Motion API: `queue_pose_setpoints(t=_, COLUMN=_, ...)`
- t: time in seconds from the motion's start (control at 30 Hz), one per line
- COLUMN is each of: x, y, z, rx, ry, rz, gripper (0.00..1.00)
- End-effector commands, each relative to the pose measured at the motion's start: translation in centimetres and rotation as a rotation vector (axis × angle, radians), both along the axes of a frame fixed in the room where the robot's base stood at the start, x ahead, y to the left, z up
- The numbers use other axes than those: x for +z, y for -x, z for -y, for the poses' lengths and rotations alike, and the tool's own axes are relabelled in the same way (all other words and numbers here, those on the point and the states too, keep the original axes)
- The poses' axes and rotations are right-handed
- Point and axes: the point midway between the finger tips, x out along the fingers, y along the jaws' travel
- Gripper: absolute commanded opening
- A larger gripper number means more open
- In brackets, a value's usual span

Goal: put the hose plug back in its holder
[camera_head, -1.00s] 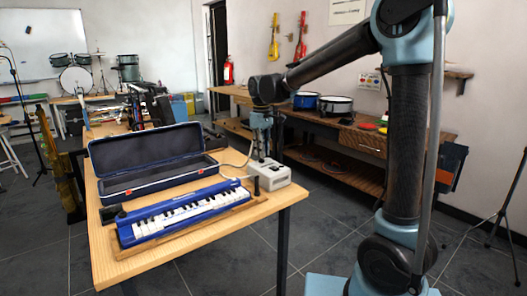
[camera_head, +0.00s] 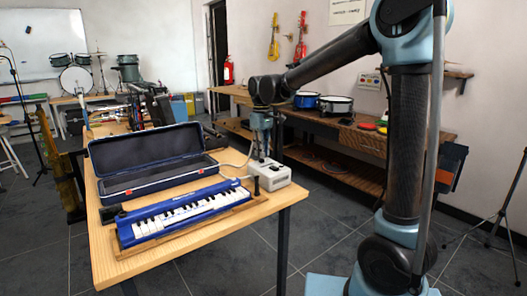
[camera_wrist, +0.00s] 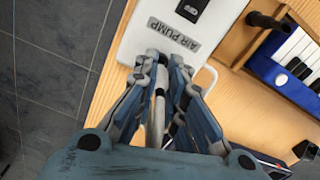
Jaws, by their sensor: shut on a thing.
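The white air pump (camera_head: 268,176) stands at the right end of the wooden table. Its "AIR PUMP" label faces up in the wrist view (camera_wrist: 150,45). My gripper (camera_head: 263,154) points down over the pump; its fingertips also show in the wrist view (camera_wrist: 164,60) beside the label. It is shut on the pale hose plug (camera_wrist: 160,92), which shows between the fingers. The fingers partly hide the plug, and its lower end is not clear. A pale hose (camera_head: 238,166) loops left of the pump.
A blue keyboard instrument (camera_head: 178,216) lies on a wooden stand left of the pump. A dark upright post (camera_head: 256,186) stands between them and shows in the wrist view (camera_wrist: 268,20). An open blue case (camera_head: 150,165) lies behind. The table's front right corner is bare.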

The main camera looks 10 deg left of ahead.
Motion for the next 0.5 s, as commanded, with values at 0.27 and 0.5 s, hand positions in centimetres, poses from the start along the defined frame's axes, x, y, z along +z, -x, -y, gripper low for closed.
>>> queue_pose_setpoints(t=0.27, x=-0.41, y=-0.02, z=-0.01, rx=0.0, ry=0.0, rz=0.0, gripper=0.0)
queue_pose_setpoints(t=0.5, x=-0.78, y=-0.02, z=-0.01, rx=0.0, ry=0.0, rz=0.0, gripper=0.0)
